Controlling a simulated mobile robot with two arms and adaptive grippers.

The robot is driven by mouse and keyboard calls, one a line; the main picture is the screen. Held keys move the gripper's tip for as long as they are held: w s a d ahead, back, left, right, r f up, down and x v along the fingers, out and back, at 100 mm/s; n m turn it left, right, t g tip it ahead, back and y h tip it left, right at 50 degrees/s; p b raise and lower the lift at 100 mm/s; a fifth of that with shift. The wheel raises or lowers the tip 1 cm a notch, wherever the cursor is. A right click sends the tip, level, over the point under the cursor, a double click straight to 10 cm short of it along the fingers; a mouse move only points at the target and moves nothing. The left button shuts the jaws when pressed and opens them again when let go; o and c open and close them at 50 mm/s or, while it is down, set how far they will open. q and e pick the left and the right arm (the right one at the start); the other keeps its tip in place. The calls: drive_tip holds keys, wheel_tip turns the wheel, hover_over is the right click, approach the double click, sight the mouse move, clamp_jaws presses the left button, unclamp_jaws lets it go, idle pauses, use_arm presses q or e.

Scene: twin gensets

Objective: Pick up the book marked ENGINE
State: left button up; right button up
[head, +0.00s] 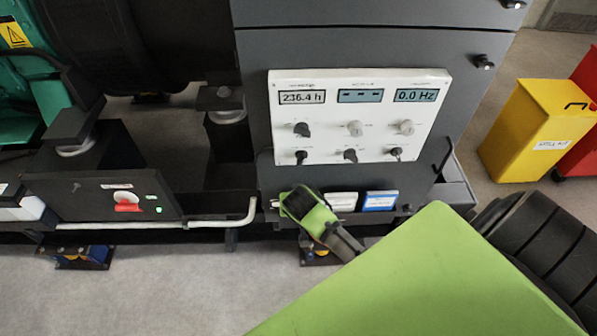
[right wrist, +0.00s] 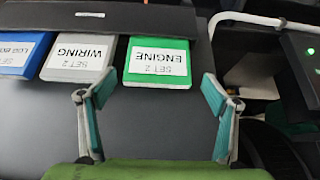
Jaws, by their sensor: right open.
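The green book marked ENGINE (right wrist: 157,63) shows in the right wrist view, with a white "SET 2 ENGINE" label that appears upside down. It lies at the right end of a short row of books. My right gripper (right wrist: 160,92) is open and empty, its two fingers spread wide, with the book's near edge just ahead of the gap between them. I cannot tell any contact. In the head view my right gripper (head: 306,208) is low at the cabinet's front and hides the green book. My left gripper is not in view.
Beside the ENGINE book are a white WIRING book (right wrist: 80,60) and a blue book (right wrist: 20,55). A dark bar (right wrist: 130,18) crosses behind the row. A control panel (head: 358,115) is above. A bent pale pipe (head: 170,223) runs left of the gripper.

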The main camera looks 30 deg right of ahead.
drive_tip(key=x, duration=0.4)
drive_tip(key=shift+d+f+p, duration=0.15)
drive_tip(key=shift+f+p, duration=0.1)
drive_tip(key=shift+p, duration=0.1)
drive_tip(key=c, duration=1.4)
drive_tip(key=shift+r, duration=0.1)
